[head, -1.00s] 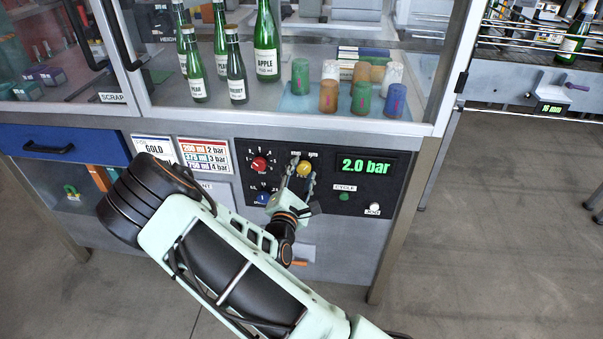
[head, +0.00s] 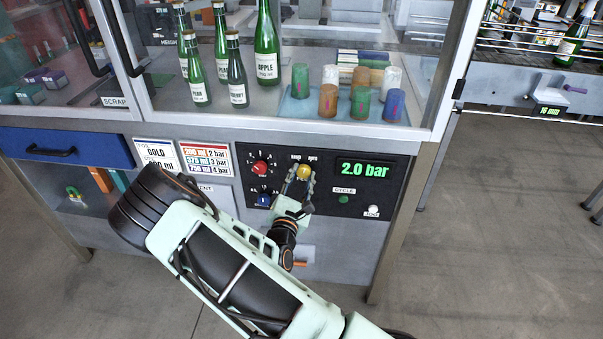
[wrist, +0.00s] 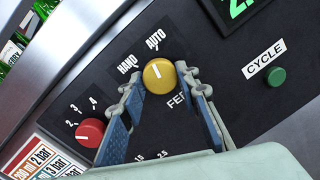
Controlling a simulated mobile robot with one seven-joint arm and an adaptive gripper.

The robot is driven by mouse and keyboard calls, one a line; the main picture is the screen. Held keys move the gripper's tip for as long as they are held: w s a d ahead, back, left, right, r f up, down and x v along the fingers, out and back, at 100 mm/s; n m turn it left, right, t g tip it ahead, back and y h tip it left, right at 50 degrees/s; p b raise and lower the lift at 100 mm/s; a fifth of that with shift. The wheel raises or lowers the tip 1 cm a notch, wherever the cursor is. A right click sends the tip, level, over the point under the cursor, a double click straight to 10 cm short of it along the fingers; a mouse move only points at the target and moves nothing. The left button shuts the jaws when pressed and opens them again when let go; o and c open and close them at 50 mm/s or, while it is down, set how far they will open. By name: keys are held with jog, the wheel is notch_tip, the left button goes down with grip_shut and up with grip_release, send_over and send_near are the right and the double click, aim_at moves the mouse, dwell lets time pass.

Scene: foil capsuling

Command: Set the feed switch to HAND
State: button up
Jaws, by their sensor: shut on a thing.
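The feed switch is a round yellow knob (wrist: 160,76) on the black panel, also seen in the head view (head: 304,172). HAND (wrist: 128,62) is printed to its upper left and AUTO (wrist: 156,40) above it in the wrist view. The white mark on the knob points up, about toward AUTO. My gripper (wrist: 166,86) has one finger on each side of the knob and is shut on it. In the head view my gripper (head: 302,185) reaches the knob from below. The FEED label is partly hidden by a finger.
A red knob (wrist: 90,132) sits close to the left finger. A blue knob (head: 263,199) is lower left in the head view. The green CYCLE button (wrist: 275,76) and the 2.0 bar display (head: 364,170) are right of the switch. Bottles and capsules stand behind glass above.

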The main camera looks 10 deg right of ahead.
jog(key=n+p, duration=0.2)
jog(key=n, duration=0.4)
jog(key=shift+s+d+p, duration=0.1)
jog(key=shift+p, duration=0.2)
jog(key=shift+f+n+t+y+p, duration=0.15)
jog(key=shift+n+p, duration=0.3)
jog(key=shift+n, duration=0.8)
jog(key=shift+f+n+t+y+p, duration=0.1)
jog(key=shift+n+t+y+p, duration=0.25)
jog(key=shift+n, duration=0.9)
jog(key=o, duration=1.2)
jog(key=shift+r, duration=0.1)
jog(key=shift+c, duration=0.2)
jog(key=v, duration=1.2)
